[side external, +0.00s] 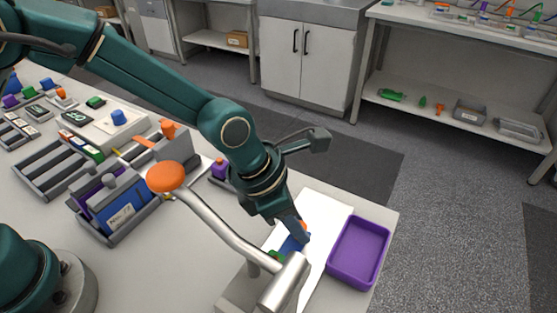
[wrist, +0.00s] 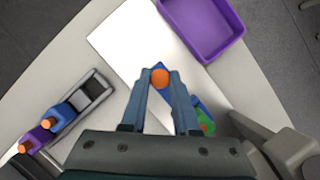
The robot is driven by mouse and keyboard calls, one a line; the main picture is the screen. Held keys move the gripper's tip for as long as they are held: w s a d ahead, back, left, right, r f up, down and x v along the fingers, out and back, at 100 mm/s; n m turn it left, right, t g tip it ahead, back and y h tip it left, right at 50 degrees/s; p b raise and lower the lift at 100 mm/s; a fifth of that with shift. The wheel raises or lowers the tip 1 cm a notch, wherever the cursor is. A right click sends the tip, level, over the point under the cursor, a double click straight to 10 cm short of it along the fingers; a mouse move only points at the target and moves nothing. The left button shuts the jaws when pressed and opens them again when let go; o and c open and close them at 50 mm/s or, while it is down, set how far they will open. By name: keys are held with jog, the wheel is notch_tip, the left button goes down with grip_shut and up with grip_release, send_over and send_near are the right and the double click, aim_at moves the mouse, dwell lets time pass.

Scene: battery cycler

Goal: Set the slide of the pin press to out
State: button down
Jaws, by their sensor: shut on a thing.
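The pin press stands at the front of the table in the side external view. Its metal lever (side external: 232,232) ends in an orange knob (side external: 166,177) at the upper left. The lever partly hides the press's slide area. My gripper (side external: 300,233) points down behind the lever. In the wrist view my gripper (wrist: 160,82) is shut on an orange knob (wrist: 160,76) of a blue piece, which appears to be the slide (wrist: 189,99). A green part (wrist: 205,122) shows at its lower right end. I cannot tell how far out the slide stands.
A purple tray (side external: 358,252) sits right of the press at the table edge. A white surface (wrist: 130,40) lies beside it. A grey holder (wrist: 93,88) with small blue and purple pieces is to the left in the wrist view. Racks and boxes fill the table's left side.

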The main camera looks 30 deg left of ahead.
dwell(0.8)
jog(key=shift+w, duration=4.55)
jog(key=c, duration=0.7)
grip_release()
jog(key=shift+o, duration=0.2)
jog(key=shift+r, duration=0.15)
jog(key=shift+v, duration=2.5)
